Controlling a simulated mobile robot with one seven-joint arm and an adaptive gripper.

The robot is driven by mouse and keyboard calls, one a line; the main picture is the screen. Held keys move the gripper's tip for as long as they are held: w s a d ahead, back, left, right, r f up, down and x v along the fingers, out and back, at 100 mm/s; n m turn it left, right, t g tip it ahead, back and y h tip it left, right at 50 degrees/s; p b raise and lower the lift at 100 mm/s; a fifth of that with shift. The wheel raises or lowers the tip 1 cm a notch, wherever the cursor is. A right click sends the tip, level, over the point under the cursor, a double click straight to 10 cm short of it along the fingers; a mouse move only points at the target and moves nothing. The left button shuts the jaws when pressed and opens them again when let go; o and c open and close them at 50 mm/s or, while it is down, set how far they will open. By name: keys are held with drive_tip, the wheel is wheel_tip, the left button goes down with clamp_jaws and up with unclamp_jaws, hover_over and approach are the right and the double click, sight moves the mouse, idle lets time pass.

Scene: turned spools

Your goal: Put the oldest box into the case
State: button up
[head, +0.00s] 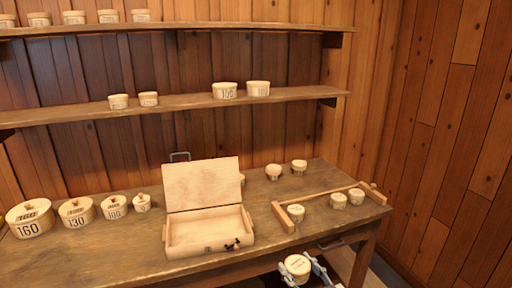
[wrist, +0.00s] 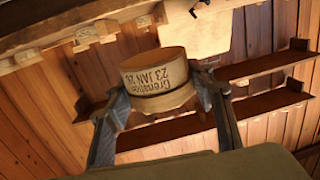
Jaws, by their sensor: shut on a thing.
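My gripper (wrist: 160,88) is shut on a round pale wooden box (wrist: 154,66), one finger on each side of it. Its side bears dark print reading "23 JAN" and a partly legible word above or below it. In the head view this held box (head: 297,266) is in front of the table's front edge, low and right of the case. The open wooden case (head: 207,249) stands on the table with its lid (head: 202,185) raised at the back. Its inside looks empty. Several other round boxes (head: 299,213) stand on the table; their dates are too small to read.
A wooden frame (head: 333,192) surrounds boxes right of the case. Large boxes marked 160 (head: 28,229), 130 (head: 76,221) and 100 stand at left. Two wall shelves (head: 190,103) hold more round boxes.

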sight(307, 268)
drive_tip(key=shift+n+y, duration=0.3)
drive_tip(key=shift+y, duration=0.1)
drive_tip(key=r+p, duration=0.1)
drive_tip(key=r, duration=0.1)
drive_tip(key=d+r+p, duration=0.1)
drive_tip(key=r, duration=0.1)
drive_tip(key=s+r+p, duration=0.1)
drive_tip(key=r+p, duration=0.1)
drive_tip(key=r, duration=0.1)
drive_tip(key=shift+d+r, duration=0.1)
drive_tip(key=shift+d, duration=0.3)
drive_tip(key=shift+s+d+r+g, duration=0.1)
drive_tip(key=shift+s+r+g, duration=0.05)
drive_tip(key=shift+r+g, duration=0.15)
drive_tip(key=shift+f, duration=0.1)
drive_tip(key=shift+d, duration=0.1)
